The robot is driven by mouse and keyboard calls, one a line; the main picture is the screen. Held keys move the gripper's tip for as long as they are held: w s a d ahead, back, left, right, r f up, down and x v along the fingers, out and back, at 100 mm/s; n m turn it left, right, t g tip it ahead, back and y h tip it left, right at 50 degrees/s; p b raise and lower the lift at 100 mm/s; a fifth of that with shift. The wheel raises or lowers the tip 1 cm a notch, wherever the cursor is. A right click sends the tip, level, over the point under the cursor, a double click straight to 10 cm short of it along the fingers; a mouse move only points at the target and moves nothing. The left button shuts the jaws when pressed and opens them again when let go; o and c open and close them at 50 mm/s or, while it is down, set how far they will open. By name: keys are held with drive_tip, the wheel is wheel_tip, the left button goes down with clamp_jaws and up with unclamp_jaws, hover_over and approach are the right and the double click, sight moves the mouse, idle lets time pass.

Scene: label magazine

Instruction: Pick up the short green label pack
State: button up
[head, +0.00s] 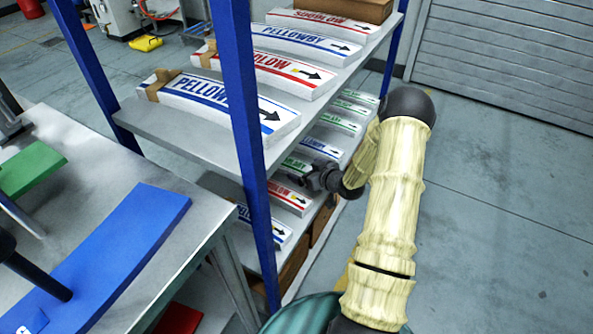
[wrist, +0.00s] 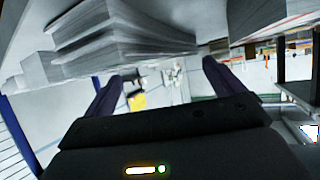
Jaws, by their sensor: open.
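Packs with green print lie on the lower shelf in the head view. Other green packs (head: 338,123) lie farther back in the same row. I cannot tell for sure which is the short one. My gripper (head: 308,181) is at the lower shelf's edge, near the green and red packs. In the wrist view, my gripper (wrist: 163,85) has its two dark fingers wide apart with nothing between them. Grey-white layered stacks (wrist: 120,45) show beyond the fingers, their print not visible.
The upper shelf (head: 185,130) holds long blue and red packs and overhangs the lower row. A blue post (head: 240,110) stands in front. A red pack (head: 291,197) and a blue pack (head: 272,232) lie nearer. A table (head: 150,290) is at left. Floor at right is clear.

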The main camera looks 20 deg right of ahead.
sight(297, 166)
drive_tip(key=shift+a, duration=0.25)
drive_tip(key=b+x, duration=0.1)
drive_tip(key=x, duration=0.4)
drive_tip(key=shift+w+d+b, duration=0.1)
drive_tip(key=shift+d+b, duration=0.15)
drive_tip(key=shift+b, duration=0.15)
drive_tip(key=c, duration=1.6)
